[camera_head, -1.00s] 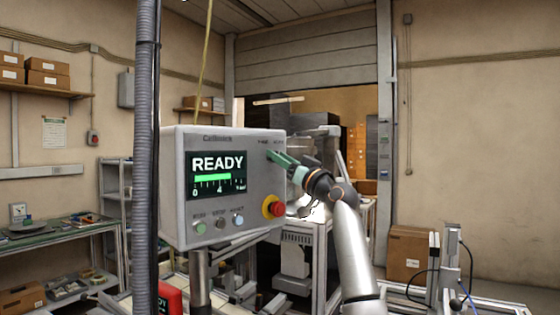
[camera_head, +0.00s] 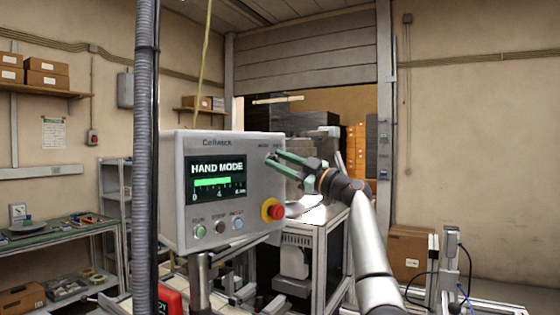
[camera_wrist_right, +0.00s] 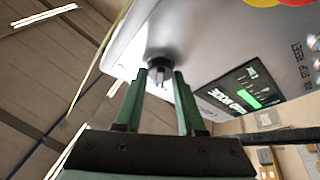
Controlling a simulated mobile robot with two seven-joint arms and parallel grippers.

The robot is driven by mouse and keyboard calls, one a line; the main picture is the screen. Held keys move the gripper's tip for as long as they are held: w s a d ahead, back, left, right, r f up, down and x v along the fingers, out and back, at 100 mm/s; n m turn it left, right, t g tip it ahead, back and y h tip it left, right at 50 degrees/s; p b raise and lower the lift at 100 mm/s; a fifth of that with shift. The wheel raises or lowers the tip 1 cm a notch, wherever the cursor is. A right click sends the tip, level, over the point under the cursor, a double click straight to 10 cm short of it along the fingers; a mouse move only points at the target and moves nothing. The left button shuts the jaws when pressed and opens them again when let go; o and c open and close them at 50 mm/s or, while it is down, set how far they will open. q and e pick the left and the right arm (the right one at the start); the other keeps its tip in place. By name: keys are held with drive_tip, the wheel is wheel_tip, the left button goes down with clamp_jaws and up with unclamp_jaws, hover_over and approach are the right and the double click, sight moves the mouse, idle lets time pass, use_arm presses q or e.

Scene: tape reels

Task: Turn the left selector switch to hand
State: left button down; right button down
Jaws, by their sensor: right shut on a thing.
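A grey control box (camera_head: 172,190) stands on a post, and its screen (camera_head: 216,180) reads "HAND MODE". The screen also shows at a slant in the right wrist view (camera_wrist_right: 248,92). My right gripper (camera_head: 273,157) is at the upper right of the box's front, under the small labels. In the right wrist view, its green fingers (camera_wrist_right: 160,80) are on either side of a black selector switch (camera_wrist_right: 160,66) and shut on it. The fingers hide the switch in the head view. I cannot see a second selector. My left gripper is not in view.
A red emergency stop on a yellow base (camera_head: 273,210) sits below my right gripper. Several small push buttons (camera_head: 219,227) line the box's lower front. A grey hose (camera_head: 145,130) hangs left of the box. Metal framing (camera_head: 325,255) stands behind my right arm.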

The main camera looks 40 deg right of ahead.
drive_tip(key=shift+n, duration=0.3)
drive_tip(key=c, duration=0.5)
unclamp_jaws()
drive_tip(key=b+v, duration=0.6)
drive_tip(key=v, duration=0.6)
drive_tip(key=shift+s, duration=0.25)
drive_tip(key=shift+d, duration=0.15)
